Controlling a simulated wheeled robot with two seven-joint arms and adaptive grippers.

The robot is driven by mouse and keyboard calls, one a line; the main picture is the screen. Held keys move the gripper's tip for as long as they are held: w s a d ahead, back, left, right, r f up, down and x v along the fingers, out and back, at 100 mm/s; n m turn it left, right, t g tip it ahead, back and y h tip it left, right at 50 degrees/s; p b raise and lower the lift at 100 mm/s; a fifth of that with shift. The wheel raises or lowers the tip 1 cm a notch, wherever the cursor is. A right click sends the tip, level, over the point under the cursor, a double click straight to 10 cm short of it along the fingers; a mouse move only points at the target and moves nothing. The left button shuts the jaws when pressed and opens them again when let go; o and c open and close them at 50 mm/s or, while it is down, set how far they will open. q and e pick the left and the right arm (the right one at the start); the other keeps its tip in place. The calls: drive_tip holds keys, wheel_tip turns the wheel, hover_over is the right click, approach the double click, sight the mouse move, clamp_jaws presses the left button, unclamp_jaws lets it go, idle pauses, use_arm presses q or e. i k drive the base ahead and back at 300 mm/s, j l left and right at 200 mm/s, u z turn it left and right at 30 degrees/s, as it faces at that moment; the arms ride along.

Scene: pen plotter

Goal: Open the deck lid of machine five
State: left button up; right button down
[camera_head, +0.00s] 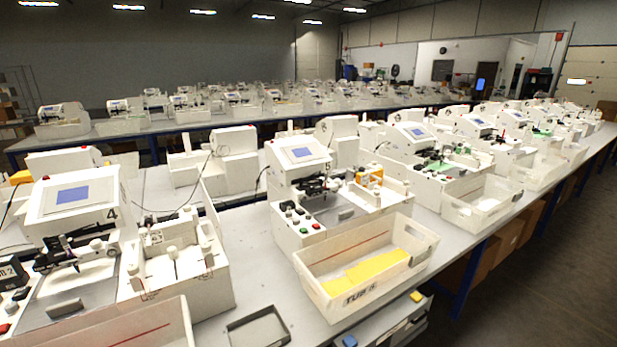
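Machine five (300,221) is a white pen plotter near the middle of the head view, with a blue screen (302,153) on its tilted top and a "5" beside it. Its deck lid (333,209) looks like a grey panel under the dark pen carriage (318,186), with a darker handle (347,213) on it. The lid appears to lie flat and closed, but it is small and partly hidden by the carriage and the tub in front. Neither of my grippers is in view.
A white tub (318,290) with yellow sheets stands right in front of machine five. Machine four (60,215) is at the left. A grey tray (258,327) lies at the bench's front. Bare bench (255,265) shows between the two machines. More plotters line the benches behind.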

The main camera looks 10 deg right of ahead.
sight(333, 217)
drive_tip(key=l+z, duration=0.15)
drive_tip(key=z, duration=0.3)
drive_tip(key=i+l+z, duration=0.1)
drive_tip(key=z, duration=0.35)
drive_tip(key=i+l+z, duration=0.1)
drive_tip(key=z, duration=0.35)
drive_tip(key=i+z, duration=0.15)
drive_tip(key=z, duration=0.3)
